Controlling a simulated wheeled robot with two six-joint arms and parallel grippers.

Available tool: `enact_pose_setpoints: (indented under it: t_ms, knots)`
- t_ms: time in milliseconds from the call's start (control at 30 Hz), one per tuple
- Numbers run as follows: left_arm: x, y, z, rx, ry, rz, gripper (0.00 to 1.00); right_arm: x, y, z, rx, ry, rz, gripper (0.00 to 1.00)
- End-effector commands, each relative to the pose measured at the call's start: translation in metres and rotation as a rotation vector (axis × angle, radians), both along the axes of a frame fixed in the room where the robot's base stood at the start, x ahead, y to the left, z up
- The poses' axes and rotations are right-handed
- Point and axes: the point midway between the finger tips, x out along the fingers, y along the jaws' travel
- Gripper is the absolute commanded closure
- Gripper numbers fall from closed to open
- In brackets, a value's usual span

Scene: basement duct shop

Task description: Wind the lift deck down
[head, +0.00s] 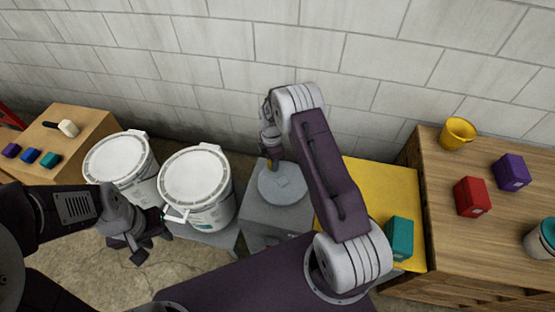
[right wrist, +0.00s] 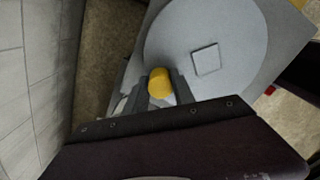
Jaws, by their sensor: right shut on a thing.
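The grey crank disc (head: 283,184) lies flat on a grey housing (head: 262,216) in the middle of the head view. Its yellow knob (right wrist: 160,84) stands near the rim. My right gripper (head: 272,156) is shut on the knob, with a finger on each side of it in the right wrist view (right wrist: 160,90). The yellow lift deck (head: 375,178) is right of the crank, beside the wooden bench, partly hidden by my right arm. A teal box (head: 399,237) sits on it. My left gripper (head: 150,247) is open and empty, in front of the white buckets.
Two lidded white buckets (head: 128,180) (head: 212,210) stand left of the crank. The wooden bench (head: 440,215) holds a yellow cup (head: 457,134), red box (head: 472,197), purple box (head: 511,172) and teal-lidded tub (head: 541,240). A wooden table (head: 85,125) with a mallet and small blocks is far left.

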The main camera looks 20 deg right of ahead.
Motion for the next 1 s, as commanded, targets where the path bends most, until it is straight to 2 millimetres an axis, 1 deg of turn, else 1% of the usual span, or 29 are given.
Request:
enact_pose_setpoints:
  t_ms: [300, 600, 800, 1000]
  knots:
    - [0.000, 0.000, 0.008, 0.000, 0.000, 0.000, 0.64, -0.006, 0.022, 0.003, 0.000, -0.003, 0.298, 1.00]
    - [0.000, 0.000, 0.014, 0.000, 0.000, 0.000, 0.64, -0.016, 0.037, 0.002, 0.000, -0.003, 0.547, 1.00]
    - [0.000, 0.000, 0.017, 0.000, 0.000, 0.000, 0.64, -0.023, 0.044, 0.002, -0.001, -0.004, 0.666, 1.00]
    - [0.000, 0.000, 0.019, 0.000, 0.000, 0.000, 0.64, -0.027, 0.047, 0.001, 0.000, -0.003, 0.739, 1.00]
